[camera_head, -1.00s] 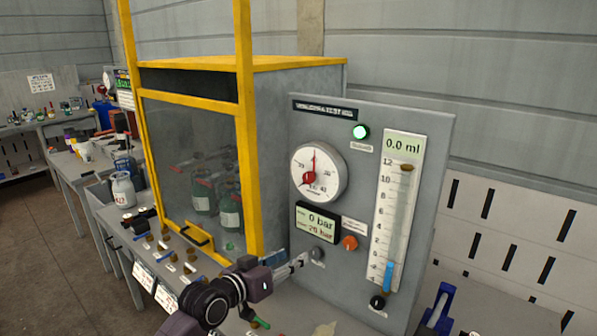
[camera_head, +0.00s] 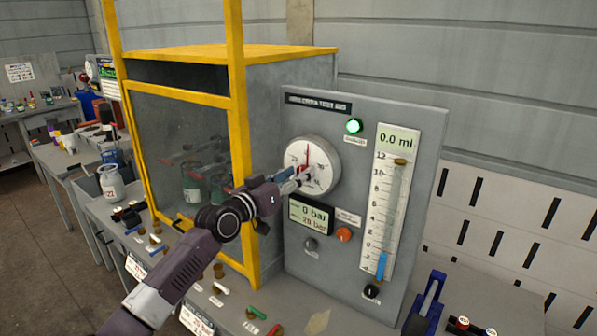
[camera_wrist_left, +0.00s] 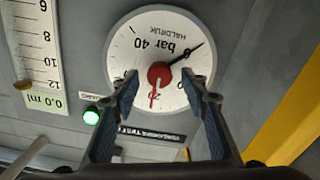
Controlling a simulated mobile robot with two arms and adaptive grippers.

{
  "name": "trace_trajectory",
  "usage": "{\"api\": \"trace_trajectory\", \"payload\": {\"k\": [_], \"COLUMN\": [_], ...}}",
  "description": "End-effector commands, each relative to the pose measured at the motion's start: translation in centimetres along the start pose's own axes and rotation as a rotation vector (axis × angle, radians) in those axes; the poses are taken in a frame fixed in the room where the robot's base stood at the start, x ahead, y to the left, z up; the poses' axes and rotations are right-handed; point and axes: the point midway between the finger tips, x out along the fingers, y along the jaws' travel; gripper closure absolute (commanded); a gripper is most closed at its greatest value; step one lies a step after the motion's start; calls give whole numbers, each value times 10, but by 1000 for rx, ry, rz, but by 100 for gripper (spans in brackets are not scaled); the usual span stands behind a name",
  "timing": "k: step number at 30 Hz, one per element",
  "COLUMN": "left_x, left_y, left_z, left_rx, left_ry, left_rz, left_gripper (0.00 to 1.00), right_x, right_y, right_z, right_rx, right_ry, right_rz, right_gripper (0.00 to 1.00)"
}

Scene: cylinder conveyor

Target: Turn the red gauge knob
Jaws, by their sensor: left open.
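The red gauge knob (camera_wrist_left: 160,75) sits at the centre of a round white gauge (camera_head: 325,158) on the grey test panel. A black needle and a red needle show on the gauge face in the left wrist view. My left gripper (camera_head: 296,180) is in front of the gauge in the head view and hides most of the knob. In the left wrist view my left gripper (camera_wrist_left: 162,88) is open, with one finger on each side of the knob. I see a gap between each finger and the knob; depth is hard to judge. My right gripper is not in view.
A yellow-framed cabinet (camera_head: 237,110) stands close on the left.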

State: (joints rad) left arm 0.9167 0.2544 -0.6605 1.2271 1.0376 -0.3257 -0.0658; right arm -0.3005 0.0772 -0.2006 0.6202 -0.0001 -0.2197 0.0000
Motion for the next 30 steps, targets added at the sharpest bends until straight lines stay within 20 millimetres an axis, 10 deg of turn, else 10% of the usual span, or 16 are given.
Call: {"api": "trace_trajectory", "payload": {"k": [14,26,30], "left_x": [11,11,11], "left_y": [0,0,0], "left_z": [0,0,0], "left_rx": [1,1,-3], "left_ry": [0,0,0], "left_rz": [-1,-1,-1], "left_gripper": [59,100,100], "right_x": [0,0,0], "right_y": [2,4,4], "right_z": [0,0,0], "right_rx": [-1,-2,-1], "right_ry": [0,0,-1], "right_rz": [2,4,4], "right_gripper": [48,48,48]}}
